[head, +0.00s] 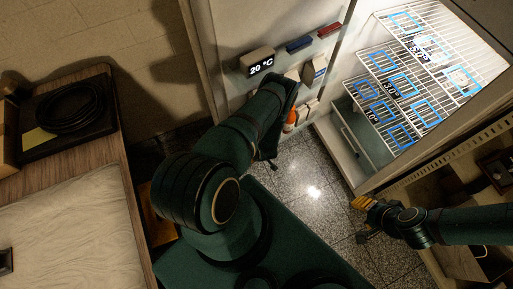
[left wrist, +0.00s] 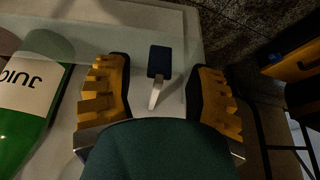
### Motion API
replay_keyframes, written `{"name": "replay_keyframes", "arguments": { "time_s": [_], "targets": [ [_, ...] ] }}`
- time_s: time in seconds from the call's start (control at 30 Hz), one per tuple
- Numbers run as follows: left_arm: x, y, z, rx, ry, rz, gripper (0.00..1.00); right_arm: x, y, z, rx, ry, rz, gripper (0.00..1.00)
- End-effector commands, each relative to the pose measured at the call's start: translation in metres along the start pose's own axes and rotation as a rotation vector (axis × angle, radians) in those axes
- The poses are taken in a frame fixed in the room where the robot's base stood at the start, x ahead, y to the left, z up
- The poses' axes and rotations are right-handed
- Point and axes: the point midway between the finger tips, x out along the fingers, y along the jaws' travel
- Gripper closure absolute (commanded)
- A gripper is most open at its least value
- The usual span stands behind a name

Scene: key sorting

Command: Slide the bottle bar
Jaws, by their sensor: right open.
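In the left wrist view, a dark blue tab (left wrist: 159,62) on a thin metal stem, possibly the bottle bar's handle, stands against a pale panel. My left gripper (left wrist: 157,72) is open, its yellow fingers apart on either side of the tab, with no visible contact. My right gripper (head: 361,218) is open and empty, over the floor.
The door carries a 20 °C display (head: 261,66), a blue block (head: 299,44) and a red block (head: 328,29). The lit fridge has wire shelves (head: 396,62) with blue outlined squares. A wooden cabinet (head: 66,170) stands left. Speckled floor (head: 310,180) is clear between.

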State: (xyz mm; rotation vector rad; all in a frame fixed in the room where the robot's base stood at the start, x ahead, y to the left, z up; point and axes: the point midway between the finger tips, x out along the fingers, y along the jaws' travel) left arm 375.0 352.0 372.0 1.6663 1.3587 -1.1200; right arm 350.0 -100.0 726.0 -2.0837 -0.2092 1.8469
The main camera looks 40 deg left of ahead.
Motion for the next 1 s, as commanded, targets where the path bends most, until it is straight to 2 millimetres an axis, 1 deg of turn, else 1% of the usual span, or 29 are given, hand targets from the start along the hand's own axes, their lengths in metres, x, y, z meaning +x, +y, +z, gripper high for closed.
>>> {"name": "replay_keyframes", "arguments": {
  "time_s": [0.23, 0.37, 0.47, 0.7, 0.8, 0.9, 1.0],
  "targets": [
    [-0.003, 0.001, -0.001, 0.0, 0.002, 0.002, 0.45, 0.0, 0.0, 0.0, 0.0, 0.0, 0.0, 0.53],
    [-0.014, 0.002, -0.002, -0.001, 0.002, 0.002, 0.45, 0.0, 0.0, 0.0, 0.0, 0.0, 0.0, 0.53],
    [-0.029, 0.002, -0.002, -0.001, 0.002, 0.001, 0.45, 0.0, 0.0, 0.0, 0.0, 0.0, 0.0, 0.53],
    [-0.075, 0.002, -0.001, 0.001, 0.001, 0.003, 0.45, 0.0, 0.0, 0.0, 0.0, 0.0, 0.0, 0.53],
    [-0.092, 0.002, -0.001, 0.0, 0.002, 0.003, 0.45, 0.0, 0.0, 0.0, 0.0, 0.0, 0.0, 0.53],
    [-0.106, 0.001, -0.001, 0.0, 0.001, 0.002, 0.45, 0.0, 0.0, 0.0, 0.0, 0.0, 0.0, 0.53],
    [-0.115, 0.001, 0.0, 0.0, 0.001, 0.001, 0.45, 0.0, 0.0, 0.0, 0.0, 0.0, 0.0, 0.53]
  ]
}}
